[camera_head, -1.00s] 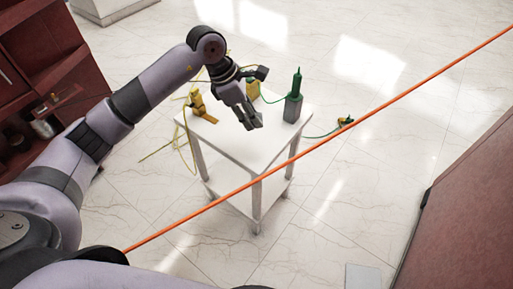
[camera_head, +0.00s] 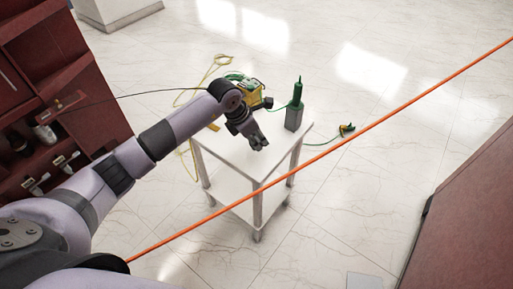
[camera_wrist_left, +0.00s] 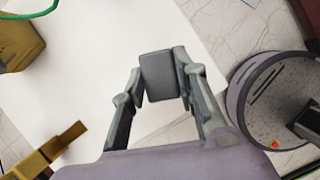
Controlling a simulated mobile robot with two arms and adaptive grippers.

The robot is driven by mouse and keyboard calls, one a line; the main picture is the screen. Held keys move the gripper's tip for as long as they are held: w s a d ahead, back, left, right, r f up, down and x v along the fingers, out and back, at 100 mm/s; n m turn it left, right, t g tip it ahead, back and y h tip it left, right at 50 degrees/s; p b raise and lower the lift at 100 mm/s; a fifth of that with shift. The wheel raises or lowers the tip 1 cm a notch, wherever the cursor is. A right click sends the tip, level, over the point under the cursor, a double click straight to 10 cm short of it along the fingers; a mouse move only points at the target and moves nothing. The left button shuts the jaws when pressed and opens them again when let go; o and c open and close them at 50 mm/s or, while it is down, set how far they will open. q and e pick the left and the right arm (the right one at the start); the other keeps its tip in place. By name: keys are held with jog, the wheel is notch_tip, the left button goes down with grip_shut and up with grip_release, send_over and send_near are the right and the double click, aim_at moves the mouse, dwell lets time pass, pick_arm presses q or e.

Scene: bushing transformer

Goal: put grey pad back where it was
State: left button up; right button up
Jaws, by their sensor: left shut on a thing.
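The grey pad (camera_wrist_left: 158,76) is a small dark rectangular block. In the left wrist view it is held between the two fingertips of my left gripper (camera_wrist_left: 160,85), over the white tabletop. In the head view my left gripper (camera_head: 260,143) is over the near part of the small white table (camera_head: 236,155). The pad is too small to make out there, and its height above the table cannot be told. My right gripper is not in view.
A green and grey pointed device (camera_head: 295,108) stands at the table's back right corner. A yellow device (camera_head: 252,90) with green cable is behind my left wrist. An orange line (camera_head: 330,145) crosses the view. A dark red cabinet (camera_head: 50,90) with open shelves stands left.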

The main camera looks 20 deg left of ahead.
aim_at(256, 156)
pick_arm(q)
jog(key=shift+f, duration=2.85)
jog(key=shift+f, duration=0.15)
jog(key=o, duration=1)
jog(key=shift+o, duration=0.2)
jog(key=v, duration=1.2)
jog(key=shift+r+b, duration=0.25)
jog(key=shift+b, duration=0.15)
jog(key=shift+d, duration=0.1)
